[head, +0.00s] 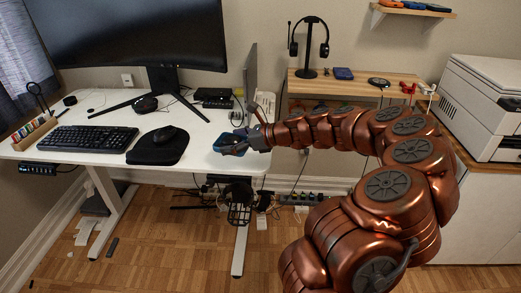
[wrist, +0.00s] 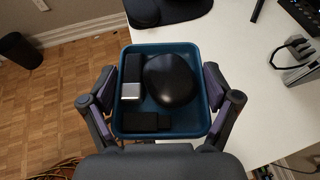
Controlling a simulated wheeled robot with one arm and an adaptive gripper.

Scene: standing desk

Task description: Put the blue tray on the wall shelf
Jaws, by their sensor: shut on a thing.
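The blue tray (wrist: 160,47) fills the middle of the wrist view. It holds a black rounded case (wrist: 172,82), a black and silver block (wrist: 131,78) and a small flat black item (wrist: 144,123). My gripper (wrist: 160,78) has a finger against each side of the tray. In the head view the gripper (head: 236,145) and part of the tray (head: 222,139) are at the desk's front right corner. I cannot tell if the tray touches the desk. The wall shelf (head: 430,13) is wooden, at the top right, with a few small items on it.
A wooden side table (head: 350,88) with a headphone stand (head: 309,50) stands behind my arm. A white printer (head: 485,95) is at the right.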

